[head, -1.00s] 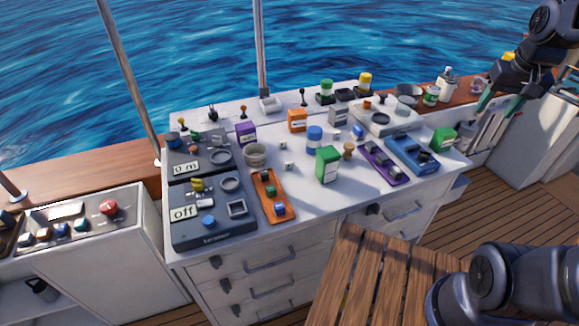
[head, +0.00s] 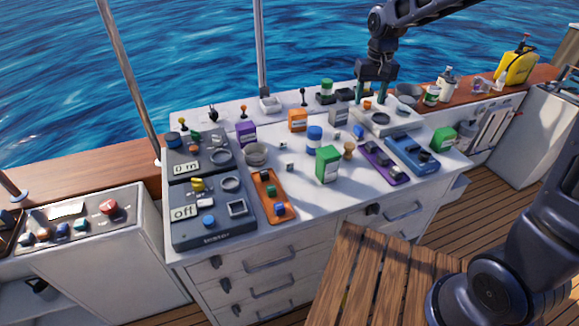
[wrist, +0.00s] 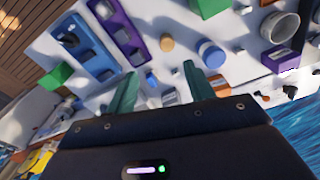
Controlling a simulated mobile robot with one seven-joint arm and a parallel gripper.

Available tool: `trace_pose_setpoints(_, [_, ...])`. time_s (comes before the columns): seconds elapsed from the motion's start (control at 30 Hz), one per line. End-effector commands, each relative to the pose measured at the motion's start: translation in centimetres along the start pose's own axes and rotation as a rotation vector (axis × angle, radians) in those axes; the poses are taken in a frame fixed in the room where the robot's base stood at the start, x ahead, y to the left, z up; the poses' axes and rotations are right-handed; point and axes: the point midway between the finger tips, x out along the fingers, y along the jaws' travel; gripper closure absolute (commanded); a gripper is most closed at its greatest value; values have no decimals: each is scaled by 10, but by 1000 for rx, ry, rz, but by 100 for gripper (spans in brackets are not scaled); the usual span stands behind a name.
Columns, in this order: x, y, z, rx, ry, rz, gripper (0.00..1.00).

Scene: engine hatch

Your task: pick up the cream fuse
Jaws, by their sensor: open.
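Two small pale blocks lie on the white worktop left of the green box: one farther back (head: 283,145), one nearer (head: 289,166). Either may be the cream fuse; they are too small to tell. Pale blocks also show at the upper right of the wrist view, one of them here (wrist: 239,50). My gripper (head: 371,97) points down, open and empty, above the back right of the worktop. It is well to the right of and behind the pale blocks. Its green fingers (wrist: 160,72) are apart in the wrist view, with a small blue piece (wrist: 151,79) below the gap.
A green box (head: 328,165), blue-capped jar (head: 314,139) and tan knob-like piece (head: 348,151) stand mid-worktop. An orange tray (head: 282,208), purple tray (head: 377,157) and blue tray (head: 403,144) hold small pieces. A cup (head: 255,155) stands left of the pale blocks.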

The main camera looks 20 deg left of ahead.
Motion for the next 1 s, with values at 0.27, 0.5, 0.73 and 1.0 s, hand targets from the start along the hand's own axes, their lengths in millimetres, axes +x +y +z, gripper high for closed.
trace_pose_setpoints(0.27, [55,-100,-23,-109,-75,6,47])
trace_pose_setpoints(0.5, [106,-184,-24,-190,-132,19,47])
trace_pose_setpoints(0.73, [138,-233,-17,-236,-162,30,47])
trace_pose_setpoints(1.0, [163,-240,-11,-244,-171,33,47])
